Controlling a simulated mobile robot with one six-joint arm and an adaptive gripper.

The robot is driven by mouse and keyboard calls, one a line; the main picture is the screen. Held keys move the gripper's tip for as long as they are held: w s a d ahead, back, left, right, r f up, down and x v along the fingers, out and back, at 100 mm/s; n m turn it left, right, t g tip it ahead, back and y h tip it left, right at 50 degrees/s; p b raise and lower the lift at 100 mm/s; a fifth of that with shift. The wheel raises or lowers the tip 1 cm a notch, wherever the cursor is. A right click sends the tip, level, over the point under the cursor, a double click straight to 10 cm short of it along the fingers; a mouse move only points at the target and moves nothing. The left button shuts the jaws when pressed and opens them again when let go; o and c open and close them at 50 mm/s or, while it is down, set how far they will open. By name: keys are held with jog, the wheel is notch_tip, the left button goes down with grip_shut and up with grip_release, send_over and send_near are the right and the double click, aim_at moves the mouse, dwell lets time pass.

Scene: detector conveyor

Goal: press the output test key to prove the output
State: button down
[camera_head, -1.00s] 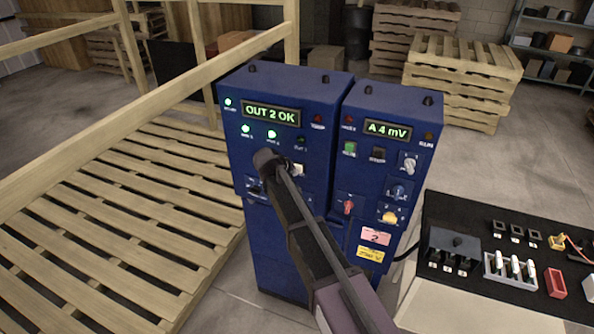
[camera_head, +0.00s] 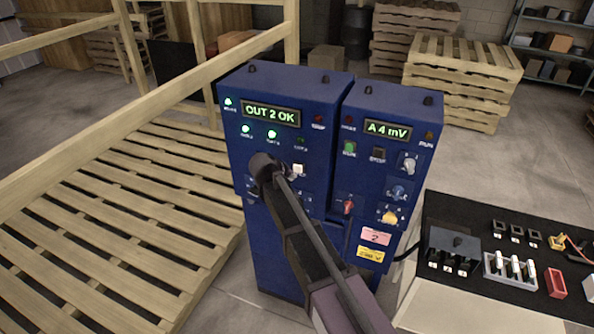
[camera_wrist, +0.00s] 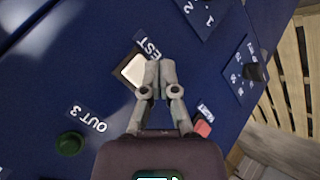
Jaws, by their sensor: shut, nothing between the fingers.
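The left blue cabinet (camera_head: 275,225) carries a green display (camera_head: 271,115) reading "OUT 2 OK". A white square key (camera_head: 298,169) sits on its panel, just right of my dark wrist. In the wrist view the same white key (camera_wrist: 133,70) has a partly covered label ending in "EST". My gripper (camera_wrist: 159,68) is shut and empty. Its tips overlap the key's right side in the wrist view; I cannot tell whether they touch it. The "OUT 3" lamp (camera_wrist: 69,144) looks dark green, unlit. Two lamps below the display are lit green.
A red key (camera_wrist: 203,128) lies beside my fingers. The right cabinet (camera_head: 385,160) shows "A 4 mV" and has several knobs. A wooden pallet (camera_head: 120,220) with rails stands left. A black-topped bench (camera_head: 480,225) with small parts is at right.

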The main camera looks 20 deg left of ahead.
jog(key=s, duration=0.4)
jog(key=shift+a, duration=0.15)
dwell(0.9)
jog(key=s+d+f+m+g+b, duration=0.1)
jog(key=s+d+f+m+g, duration=0.15)
jog(key=d, duration=0.85)
jog(key=s+d+f+m+g+b, duration=0.1)
jog(key=s+d+f+m+g, duration=0.15)
jog(key=d, duration=0.95)
jog(key=s+d+f+m+g+b, duration=0.1)
jog(key=s+d+f+g+b, duration=0.15)
jog(key=d, duration=0.85)
jog(key=s+d+f+m+g+y, duration=0.1)
jog(key=s+d+f+m+y, duration=0.1)
jog(key=s+d, duration=0.5)
jog(key=d+f+m, duration=0.1)
jog(key=d, duration=0.2)
jog(key=shift+s, duration=0.2)
